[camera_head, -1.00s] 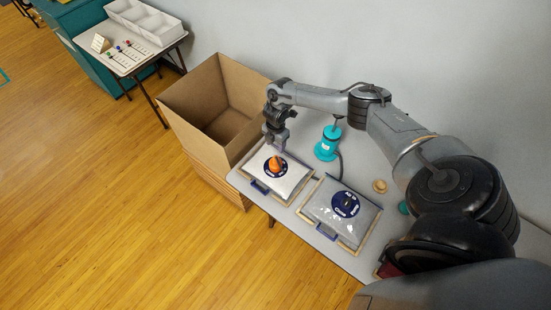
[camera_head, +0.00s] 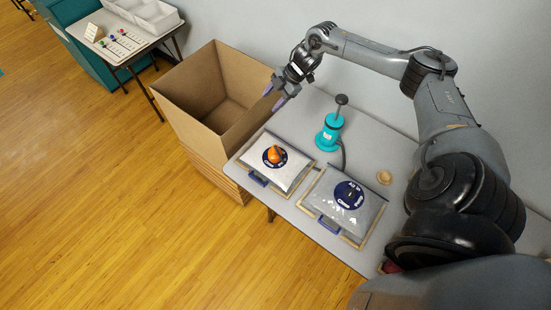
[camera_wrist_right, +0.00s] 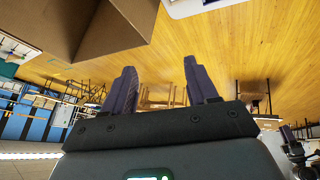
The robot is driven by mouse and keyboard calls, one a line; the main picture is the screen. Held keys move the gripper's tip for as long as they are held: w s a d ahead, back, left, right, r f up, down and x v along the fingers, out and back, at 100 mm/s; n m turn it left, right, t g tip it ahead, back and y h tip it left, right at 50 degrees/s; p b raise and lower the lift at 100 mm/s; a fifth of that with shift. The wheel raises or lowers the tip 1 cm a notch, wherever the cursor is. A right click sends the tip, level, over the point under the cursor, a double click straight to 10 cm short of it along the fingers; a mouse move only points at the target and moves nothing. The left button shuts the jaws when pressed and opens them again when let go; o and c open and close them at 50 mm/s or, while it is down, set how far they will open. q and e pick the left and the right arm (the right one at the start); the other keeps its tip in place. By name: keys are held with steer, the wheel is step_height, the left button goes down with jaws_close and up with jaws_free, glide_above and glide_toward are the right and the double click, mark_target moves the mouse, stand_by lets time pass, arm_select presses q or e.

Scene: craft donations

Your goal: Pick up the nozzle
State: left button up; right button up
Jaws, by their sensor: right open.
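An orange cone-shaped piece (camera_head: 276,154), which looks like the nozzle, sits on the dark blue round disc of the left-hand clear bag (camera_head: 290,174). It looks slightly tilted. My right gripper (camera_head: 275,96) is open and empty, above the back left of the table near the cardboard box, well apart from the orange piece. In the right wrist view my right gripper's two fingers (camera_wrist_right: 161,88) are spread with nothing between them, and the orange piece does not show there. My left gripper is not in view.
A teal pump (camera_head: 329,131) with a dark hose stands behind the bags. A second bag (camera_head: 325,205) lies to the right. An open cardboard box (camera_head: 190,105) stands left of the grey table (camera_head: 385,137). A small wooden piece (camera_head: 384,177) lies right of the pump.

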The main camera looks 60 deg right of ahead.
steer(key=s+d+r+b, duration=0.1)
steer(key=s+d+b, duration=0.25)
steer(key=b, duration=0.25)
steer(key=n+g+h+b, duration=0.45)
steer(key=n+b, duration=0.25)
steer(key=b, duration=1.1)
glide_above(275, 146)
steer(key=shift+g, duration=0.35)
steer(key=f, duration=1.8)
steer(key=shift+w+a+f, duration=0.1)
steer(key=shift+a+f, duration=0.1)
steer(key=shift+f, duration=0.2)
steer(key=shift+s+d+f+b, duration=0.1)
steer(key=shift+s+f+b, duration=0.1)
steer(key=shift+f, duration=1.15)
steer(key=shift+s+d+f+b, duration=0.1)
steer(key=shift+f+b, duration=0.1)
steer(key=shift+f, duration=1.1)
steer(key=shift+w+a+f, duration=0.1)
steer(key=shift+f, duration=0.35)
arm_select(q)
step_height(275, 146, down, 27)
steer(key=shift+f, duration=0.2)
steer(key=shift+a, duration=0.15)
